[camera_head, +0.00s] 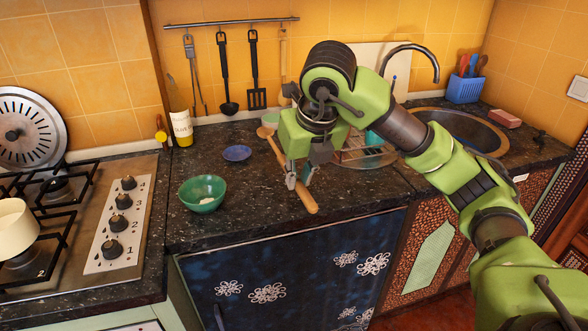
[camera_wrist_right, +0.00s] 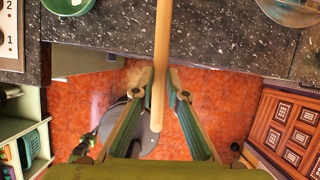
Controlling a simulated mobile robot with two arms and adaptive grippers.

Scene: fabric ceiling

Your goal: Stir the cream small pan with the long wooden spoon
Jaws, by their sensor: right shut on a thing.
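The cream small pan (camera_head: 14,230) sits on the stove at the far left, cut by the picture's edge. The long wooden spoon (camera_head: 306,196) slants over the dark counter, with its handle end toward the counter's front edge. My right gripper (camera_head: 301,182) is shut on the spoon's handle near that end. In the right wrist view the spoon (camera_wrist_right: 162,45) runs straight away between the two fingers (camera_wrist_right: 160,92). Whether the spoon still touches the counter cannot be told. My arm partly covers the spoon's middle. My left gripper is not in view.
A green bowl (camera_head: 203,194) and a small blue bowl (camera_head: 237,153) stand on the counter between spoon and stove. A bottle (camera_head: 181,127) stands by the wall, below hanging utensils (camera_head: 224,75). A dish rack (camera_head: 365,150) and sink (camera_head: 465,130) lie right, behind my arm.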

